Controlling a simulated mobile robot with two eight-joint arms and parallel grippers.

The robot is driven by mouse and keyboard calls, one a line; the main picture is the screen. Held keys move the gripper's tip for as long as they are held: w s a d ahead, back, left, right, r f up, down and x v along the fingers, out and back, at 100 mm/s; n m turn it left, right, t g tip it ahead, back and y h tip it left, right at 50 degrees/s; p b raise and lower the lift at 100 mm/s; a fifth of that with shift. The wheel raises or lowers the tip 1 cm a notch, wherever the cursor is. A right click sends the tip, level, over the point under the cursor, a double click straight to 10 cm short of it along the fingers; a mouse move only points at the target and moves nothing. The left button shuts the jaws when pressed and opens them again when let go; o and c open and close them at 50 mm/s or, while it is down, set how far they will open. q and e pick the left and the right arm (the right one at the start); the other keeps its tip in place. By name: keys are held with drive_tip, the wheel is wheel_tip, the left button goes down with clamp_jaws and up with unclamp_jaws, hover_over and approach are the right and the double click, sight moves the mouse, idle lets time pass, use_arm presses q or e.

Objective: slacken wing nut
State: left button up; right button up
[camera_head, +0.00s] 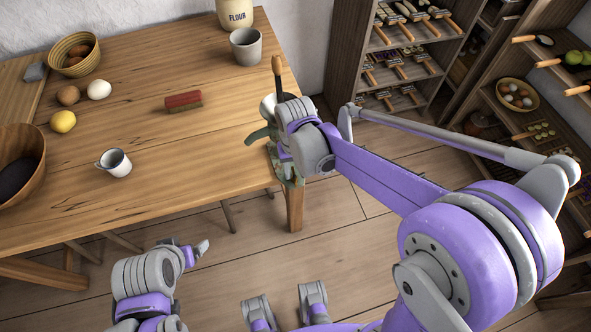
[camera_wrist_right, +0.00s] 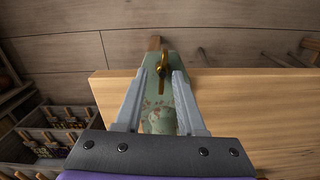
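A brass wing nut (camera_wrist_right: 160,72) shows in the right wrist view, in front of a worn green metal body (camera_wrist_right: 158,122). In the head view this looks like a hand grinder (camera_head: 268,106) at the table's right edge, with a wooden handle (camera_head: 277,66) standing up; my arm hides most of it and the nut. My right gripper (camera_wrist_right: 166,78) is open, its fingers apart on either side of the nut; I cannot tell whether they touch anything. My left gripper (camera_head: 196,250) is low at the front, off the table, its opening unclear.
The wooden table (camera_head: 215,145) holds a red-topped brush or block (camera_head: 183,101), a white mug (camera_head: 115,163), a grey cup (camera_head: 246,46), a flour jar (camera_head: 235,14) and a bowl (camera_head: 75,54). Shelves (camera_head: 410,55) stand at the right. Floor is open below the table corner.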

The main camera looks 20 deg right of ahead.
wheel_tip(320, 180, up, 10)
drive_tip(key=p, duration=0.1)
drive_tip(key=shift+r, duration=0.2)
idle(0.3)
wheel_tip(320, 180, down, 11)
drive_tip(key=shift+r+b, duration=0.1)
drive_tip(key=shift+b, duration=0.55)
clamp_jaws()
